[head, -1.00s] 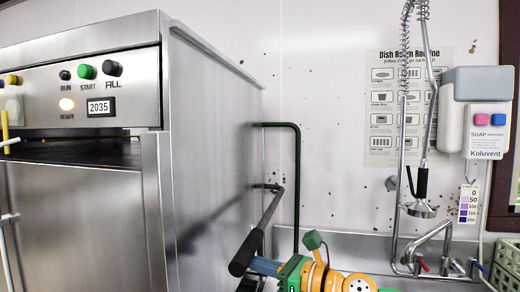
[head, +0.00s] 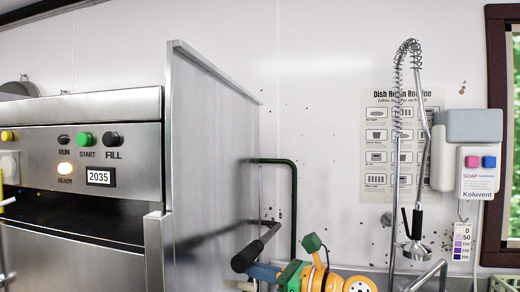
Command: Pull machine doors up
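The steel machine (head: 90,165) stands at left, with a front panel marked RUN, START, FILL, READY and 2035. Its front door (head: 75,262) shows at the bottom left, with a dark gap above it. A lever with a black grip (head: 243,261) sticks out beside the machine's right side. My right arm, in blue, green and orange, reaches the lever from the lower right. Its blue end is close by the grip, but I cannot make out the fingers or whether they touch it. My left gripper is not clearly in view. A second machine door is not in view.
A dark green pipe (head: 292,207) runs along the wall behind the lever. A yellow piece (head: 7,201) shows at the left edge.

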